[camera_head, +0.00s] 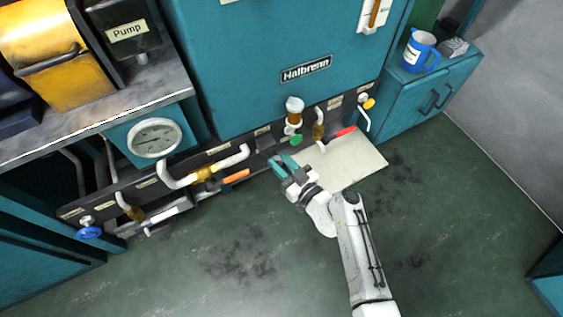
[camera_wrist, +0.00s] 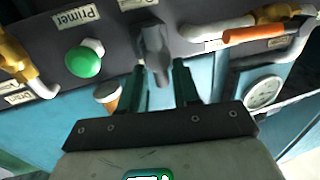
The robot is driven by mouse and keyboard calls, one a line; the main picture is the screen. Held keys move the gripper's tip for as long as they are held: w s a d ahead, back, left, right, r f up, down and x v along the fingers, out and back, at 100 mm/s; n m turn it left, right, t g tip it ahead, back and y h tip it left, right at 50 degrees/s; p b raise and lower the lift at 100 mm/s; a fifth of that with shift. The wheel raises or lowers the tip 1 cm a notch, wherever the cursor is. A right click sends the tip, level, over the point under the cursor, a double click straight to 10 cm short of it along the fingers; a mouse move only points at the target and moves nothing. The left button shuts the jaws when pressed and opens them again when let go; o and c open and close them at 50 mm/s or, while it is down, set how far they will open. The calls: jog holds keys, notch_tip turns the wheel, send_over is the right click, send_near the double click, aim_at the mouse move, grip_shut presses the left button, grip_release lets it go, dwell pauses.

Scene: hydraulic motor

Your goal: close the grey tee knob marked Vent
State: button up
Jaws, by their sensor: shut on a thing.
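The grey tee knob (camera_wrist: 153,42) sticks out from the dark panel at the top middle of the wrist view. Its lower arm reaches down between the two green fingers of my gripper (camera_wrist: 162,75), which is shut on it. A label above the knob is cut off and cannot be read. In the head view my gripper (camera_head: 278,163) is at the panel below the teal Halbrenn cabinet, and the dark grey knob (camera_head: 266,143) shows just above the fingertips.
A green Primer button (camera_wrist: 84,61) is left of the knob in the wrist view. A white pipe with an orange-sleeved lever (camera_wrist: 255,34) lies to the right. In the head view a pale board (camera_head: 345,165) lies right of my gripper; the green floor in front is clear.

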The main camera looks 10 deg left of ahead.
jog(key=c, duration=0.4)
jog(key=shift+d+f+b, duration=0.1)
jog(key=shift+b, duration=0.2)
jog(key=m+t+b, duration=0.1)
jog(key=m, duration=0.4)
jog(key=d+f+m+t+b, duration=0.1)
jog(key=m, duration=0.4)
jog(key=w+m+t+b, duration=0.1)
jog(key=m, duration=0.3)
jog(key=shift+d+f+m+b, duration=0.15)
jog(key=shift+f+m+b, duration=0.15)
jog(key=shift+m, duration=0.1)
jog(key=shift+f+m+t+h, duration=0.25)
jog(key=shift+m+h, duration=0.15)
jog(key=shift+m, duration=0.95)
jog(key=shift+f+m+t+h, duration=0.15)
jog(key=shift+m+t+h, duration=0.2)
jog(key=shift+m, duration=1)
grip_shut()
